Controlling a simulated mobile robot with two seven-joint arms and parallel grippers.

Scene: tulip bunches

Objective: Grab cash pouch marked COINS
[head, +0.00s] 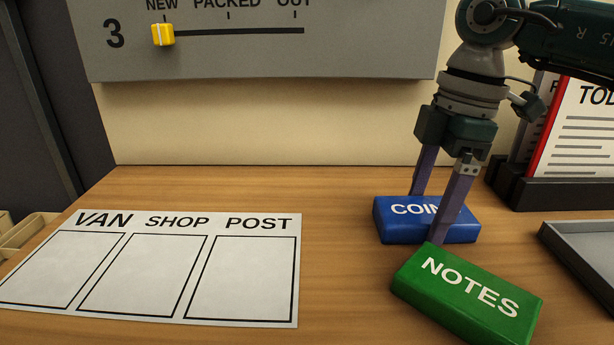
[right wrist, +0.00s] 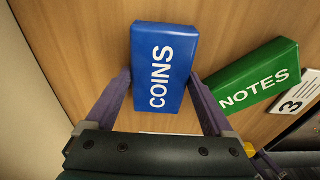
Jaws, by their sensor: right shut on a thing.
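The blue pouch marked COINS (head: 391,222) lies flat on the wooden table in the head view, and it also shows in the right wrist view (right wrist: 163,68). My right gripper (head: 427,218) points down with one finger on each long side of the blue pouch, shut on it. One finger covers the end of the word in the head view. In the right wrist view the gripper (right wrist: 160,88) has the pouch between its purple fingers.
A green pouch marked NOTES (head: 470,293) lies close in front of the blue one, near a finger. A VAN, SHOP, POST sheet (head: 150,265) lies at the left. A grey tray (head: 583,262) and a document holder (head: 550,192) stand at the right. The middle of the table is clear.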

